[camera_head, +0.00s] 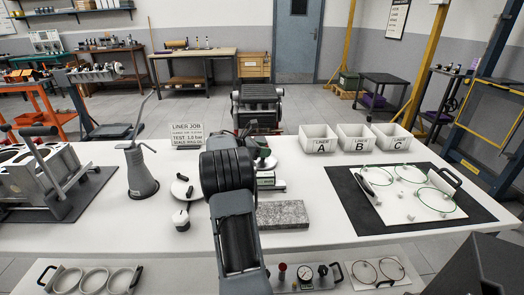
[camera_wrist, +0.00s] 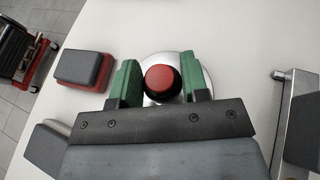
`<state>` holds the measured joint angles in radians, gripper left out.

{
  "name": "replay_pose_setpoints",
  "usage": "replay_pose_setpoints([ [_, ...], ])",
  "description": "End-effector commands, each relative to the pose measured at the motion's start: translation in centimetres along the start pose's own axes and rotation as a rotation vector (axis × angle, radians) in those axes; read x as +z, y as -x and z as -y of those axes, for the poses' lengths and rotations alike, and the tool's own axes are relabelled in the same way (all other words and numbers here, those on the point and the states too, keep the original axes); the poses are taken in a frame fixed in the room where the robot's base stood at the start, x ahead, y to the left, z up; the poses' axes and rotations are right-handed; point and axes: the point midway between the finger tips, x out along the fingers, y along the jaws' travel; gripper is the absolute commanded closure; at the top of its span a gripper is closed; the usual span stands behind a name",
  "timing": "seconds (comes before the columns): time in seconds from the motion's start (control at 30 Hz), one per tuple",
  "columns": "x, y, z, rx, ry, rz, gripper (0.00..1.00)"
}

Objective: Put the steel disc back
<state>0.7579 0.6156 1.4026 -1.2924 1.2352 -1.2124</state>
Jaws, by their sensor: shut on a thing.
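The steel disc (camera_wrist: 205,75) is in the wrist view, a round shiny plate with a red-topped black knob (camera_wrist: 162,79) on it. My gripper (camera_wrist: 160,82) has its green fingers on both sides of this knob and is shut on it. Whether the disc rests on the white surface or hangs just above it, I cannot tell. In the head view my arm hides most of the gripper and the disc, beyond the grey stone block (camera_head: 282,215).
A small grey instrument (camera_head: 268,182) stands right beside my arm. Pale pieces with dark knobs (camera_head: 181,218) and a grey conical oil can (camera_head: 140,175) stand left. Bins A (camera_head: 318,146), B and C line the back right. A red-and-grey block (camera_wrist: 85,68) lies left in the wrist view.

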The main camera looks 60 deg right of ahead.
Motion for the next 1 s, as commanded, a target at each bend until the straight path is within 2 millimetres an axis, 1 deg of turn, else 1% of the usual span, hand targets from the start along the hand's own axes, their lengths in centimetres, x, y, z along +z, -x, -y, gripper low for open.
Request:
replay_pose_setpoints([
  [0.07, -0.2, -0.1, 0.0, 0.000, 0.001, 0.001, 0.97],
  [0.1, -0.2, -0.1, 0.0, 0.000, 0.001, 0.000, 0.55],
  [0.33, -0.2, 0.0, 0.0, 0.001, 0.001, 0.000, 0.33],
  [0.57, -0.2, 0.0, 0.0, 0.001, 0.001, 0.000, 0.33],
  [0.67, 0.2, 0.4, -0.1, 0.002, 0.000, 0.000, 0.33],
  [0.77, 0.2, 1.8, -0.1, 0.005, 0.001, 0.000, 0.33],
  [1.0, 0.2, 6.4, -0.1, 0.005, 0.002, 0.000, 0.33],
])
